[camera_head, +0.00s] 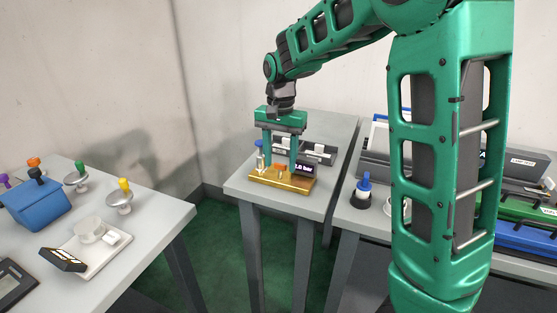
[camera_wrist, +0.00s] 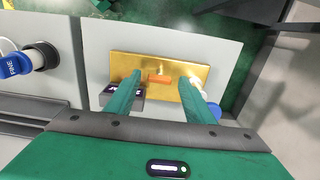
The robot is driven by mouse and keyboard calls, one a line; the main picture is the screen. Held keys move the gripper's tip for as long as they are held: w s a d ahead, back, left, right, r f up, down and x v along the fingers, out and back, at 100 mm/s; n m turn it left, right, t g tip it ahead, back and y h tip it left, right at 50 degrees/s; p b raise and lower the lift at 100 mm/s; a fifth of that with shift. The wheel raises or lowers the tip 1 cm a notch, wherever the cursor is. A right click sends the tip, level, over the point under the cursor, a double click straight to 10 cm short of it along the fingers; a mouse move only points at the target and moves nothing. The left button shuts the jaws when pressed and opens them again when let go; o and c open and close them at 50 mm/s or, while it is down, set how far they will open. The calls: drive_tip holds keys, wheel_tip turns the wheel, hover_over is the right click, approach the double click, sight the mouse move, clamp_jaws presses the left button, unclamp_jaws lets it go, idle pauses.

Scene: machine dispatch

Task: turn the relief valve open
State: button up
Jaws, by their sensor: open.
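The relief valve's orange handle (camera_head: 281,168) stands on a gold base plate (camera_head: 268,178) on the middle table. In the wrist view the orange handle (camera_wrist: 159,79) lies across the middle of the gold plate (camera_wrist: 163,64). My gripper (camera_head: 280,166) is open and points down over the plate. Its green fingers (camera_wrist: 160,80) are on either side of the handle, with a gap on each side. A small dark display (camera_head: 304,169) sits at the plate's right end. Whether the fingertips are level with the handle is hard to tell.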

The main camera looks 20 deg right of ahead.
drive_tip(key=c, duration=1)
drive_tip(key=shift+c, duration=0.2)
drive_tip(key=shift+n, duration=0.3)
drive_tip(key=n, duration=0.3)
drive_tip(key=shift+n, duration=0.3)
drive_tip(key=n, duration=0.4)
drive_tip(key=shift+n, duration=0.3)
drive_tip(key=n, duration=0.4)
drive_tip(key=shift+r, duration=0.1)
drive_tip(key=n, duration=0.5)
